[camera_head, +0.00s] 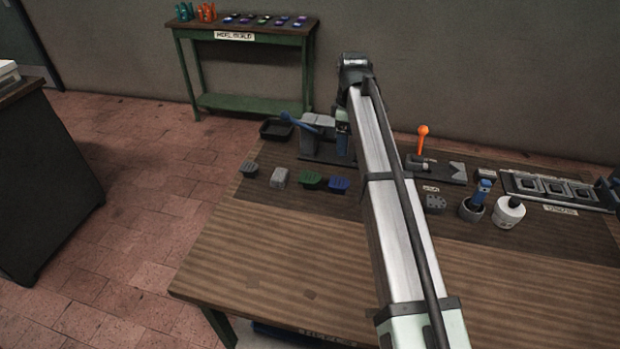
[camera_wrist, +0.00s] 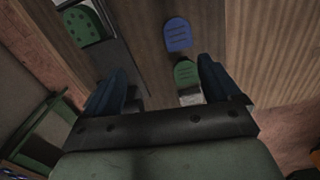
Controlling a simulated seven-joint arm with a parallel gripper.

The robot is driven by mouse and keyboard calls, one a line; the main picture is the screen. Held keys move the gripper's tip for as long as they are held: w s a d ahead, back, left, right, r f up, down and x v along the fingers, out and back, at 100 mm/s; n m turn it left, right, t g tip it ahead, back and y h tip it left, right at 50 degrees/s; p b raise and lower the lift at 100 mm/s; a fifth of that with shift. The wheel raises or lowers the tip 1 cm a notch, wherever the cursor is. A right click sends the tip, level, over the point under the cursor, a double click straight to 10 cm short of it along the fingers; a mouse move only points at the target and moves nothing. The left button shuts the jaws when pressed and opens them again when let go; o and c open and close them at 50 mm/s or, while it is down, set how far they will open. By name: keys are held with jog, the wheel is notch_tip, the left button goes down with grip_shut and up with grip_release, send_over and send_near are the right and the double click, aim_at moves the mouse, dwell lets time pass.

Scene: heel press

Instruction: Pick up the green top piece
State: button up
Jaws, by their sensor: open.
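The green top piece (camera_head: 311,180) lies on the table between a light grey piece (camera_head: 280,177) and a blue piece (camera_head: 339,185). In the wrist view the green top piece (camera_wrist: 185,73) shows just inside the right finger, with the blue piece (camera_wrist: 178,35) above it and the light grey piece below. In the head view my arm covers most of the gripper.
A dark grey piece (camera_head: 249,168) lies at the left end of the row. A press with a blue lever (camera_head: 300,122) stands behind, beside a black tray (camera_head: 276,130). A green part with holes (camera_wrist: 84,26) shows upper left in the wrist view. The front table is clear.

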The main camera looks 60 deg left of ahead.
jog(key=s+a+r+n, duration=0.1)
jog(key=s+a, duration=0.5)
jog(key=s, duration=0.3)
send_over(309, 177)
jog(key=f, duration=0.8)
jog(key=shift+w+a+f, duration=0.1)
jog(key=shift+w+a, duration=0.2)
jog(key=shift+s+d+f, duration=0.15)
jog(key=shift+f, duration=0.6)
jog(key=shift+s+d+f, duration=0.1)
jog(key=shift+d+f, duration=0.05)
jog(key=shift+f, duration=1.75)
jog(key=shift+f, duration=0.25)
jog(key=shift+c, duration=0.5)
jog(key=c, duration=1)
